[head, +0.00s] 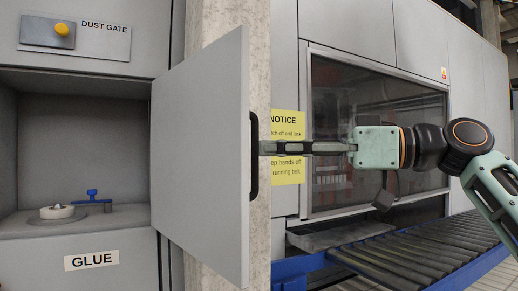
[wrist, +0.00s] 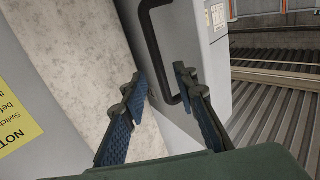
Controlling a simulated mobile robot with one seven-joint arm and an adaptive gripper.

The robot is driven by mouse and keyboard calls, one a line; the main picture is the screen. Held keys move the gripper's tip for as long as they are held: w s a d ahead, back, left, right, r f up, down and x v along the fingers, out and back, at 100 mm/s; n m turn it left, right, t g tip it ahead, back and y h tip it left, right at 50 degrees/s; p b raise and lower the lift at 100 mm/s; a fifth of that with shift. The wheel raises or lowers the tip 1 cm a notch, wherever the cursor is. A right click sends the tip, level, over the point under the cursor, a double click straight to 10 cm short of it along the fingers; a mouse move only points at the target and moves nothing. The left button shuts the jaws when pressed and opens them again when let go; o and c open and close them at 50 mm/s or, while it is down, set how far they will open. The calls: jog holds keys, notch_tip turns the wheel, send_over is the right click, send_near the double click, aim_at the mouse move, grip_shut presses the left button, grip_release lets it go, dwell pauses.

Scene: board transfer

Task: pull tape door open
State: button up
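The grey door (head: 200,150) stands swung open beside an open compartment (head: 80,150) in the head view. Its black handle (head: 254,155) is on the door's right side, and the handle also shows in the wrist view (wrist: 160,45). My gripper (head: 266,148) reaches in from the right, with its fingertips close to the handle. In the wrist view my gripper (wrist: 162,85) has its two fingers apart, with the lower end of the handle showing between the tips. I cannot tell whether a finger touches the handle.
The compartment holds a white ring (head: 57,212) and a blue-handled part (head: 92,197). A GLUE label (head: 91,260) is below, and a panel with a yellow button (head: 62,29) is above. A concrete pillar (wrist: 75,50) stands behind the door. A roller conveyor (head: 420,250) is at right.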

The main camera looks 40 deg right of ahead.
jog(key=v, duration=0.7)
jog(key=shift+s+d, duration=0.15)
jog(key=shift+s, duration=0.05)
dwell(0.3)
